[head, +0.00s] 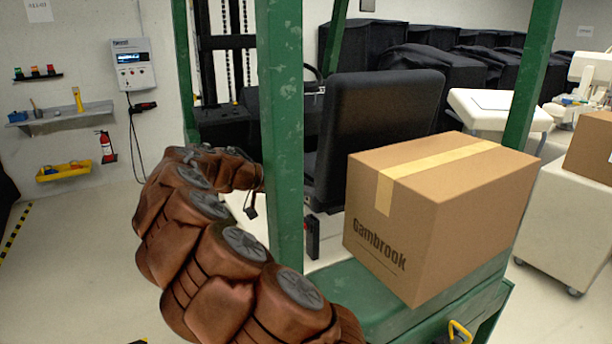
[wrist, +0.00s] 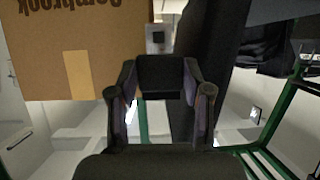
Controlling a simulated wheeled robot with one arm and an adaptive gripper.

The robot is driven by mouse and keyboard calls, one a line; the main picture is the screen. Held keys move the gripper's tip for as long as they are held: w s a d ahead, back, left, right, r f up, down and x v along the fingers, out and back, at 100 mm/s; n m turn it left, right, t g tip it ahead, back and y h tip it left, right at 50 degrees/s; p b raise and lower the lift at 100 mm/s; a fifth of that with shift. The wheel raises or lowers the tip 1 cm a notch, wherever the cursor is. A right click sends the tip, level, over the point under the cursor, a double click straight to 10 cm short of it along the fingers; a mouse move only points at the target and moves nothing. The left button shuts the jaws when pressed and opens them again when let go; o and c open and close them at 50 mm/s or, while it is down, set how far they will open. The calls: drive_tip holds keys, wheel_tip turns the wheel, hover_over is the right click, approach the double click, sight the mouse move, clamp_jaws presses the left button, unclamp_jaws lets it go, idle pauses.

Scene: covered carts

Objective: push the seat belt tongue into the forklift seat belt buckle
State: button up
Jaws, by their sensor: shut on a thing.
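My gripper (wrist: 160,70) is shut on the seat belt tongue. The tongue's dark body lies between the two fingers, and its pale metal plate (wrist: 157,38) with a dark square slot sticks out ahead of the fingertips. In the head view my arm reaches from the bottom toward the green post, which hides most of the gripper. The buckle (head: 312,237) looks like a small dark upright block beside the black seat (head: 378,120), right of the post. The tongue is apart from it. I cannot make out the buckle in the wrist view.
A Gambrook cardboard box (head: 440,210) stands on the green forklift body (head: 362,297), close to the seat; it also shows in the wrist view (wrist: 40,50). Green posts (head: 283,130) (head: 532,75) flank the seat. A white cart (head: 572,225) stands at the right.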

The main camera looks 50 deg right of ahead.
sight(308, 199)
drive_tip(key=shift+s+d+r+m+g, duration=0.2)
drive_tip(key=shift+s+d+r, duration=0.1)
drive_tip(key=shift+r, duration=0.35)
drive_tip(key=shift+s+d+r+m+g, duration=0.15)
drive_tip(key=shift+s+r+g, duration=0.1)
drive_tip(key=shift+r, duration=0.35)
drive_tip(key=shift+f+b, duration=0.2)
drive_tip(key=shift+b, duration=0.55)
drive_tip(key=shift+f+b, duration=0.25)
drive_tip(key=shift+b, duration=0.1)
wheel_tip(308, 199, down, 5)
drive_tip(key=b, duration=0.5)
drive_tip(key=shift+b, duration=1.7)
idle(0.5)
drive_tip(key=shift+f+b, duration=2.1)
drive_tip(key=shift+b, duration=0.15)
drive_tip(key=shift+r, duration=0.15)
